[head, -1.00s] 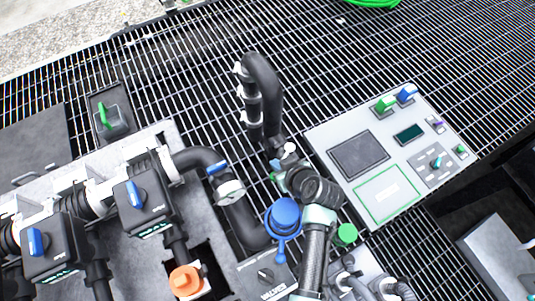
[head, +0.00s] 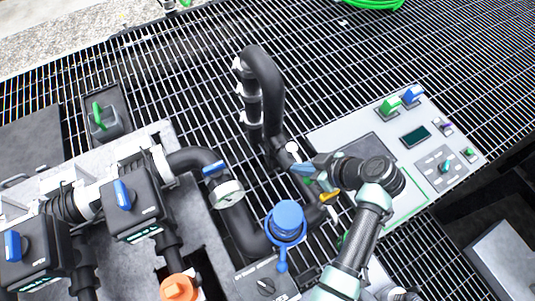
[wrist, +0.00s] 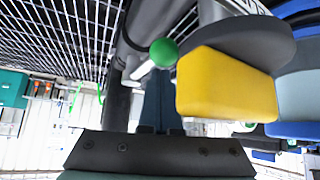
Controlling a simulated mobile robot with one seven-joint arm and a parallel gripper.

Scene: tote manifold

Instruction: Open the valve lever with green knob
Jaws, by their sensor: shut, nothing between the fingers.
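In the head view a small green spot (head: 307,181) shows just below my fingers and seems to be this knob. My gripper (head: 294,166) reaches left from my arm, beside the upright black pipe. Its blue fingers are shut together with nothing between them; they also show in the wrist view (wrist: 157,82). The lever's pivot is hidden.
A yellow handle (wrist: 226,84) is close right of my fingers; it also shows in the head view (head: 331,196). A black pipe (head: 266,95) stands behind, with a white ball (head: 292,147) beside it. A blue cap (head: 286,221) is in front, a control panel (head: 440,139) right.

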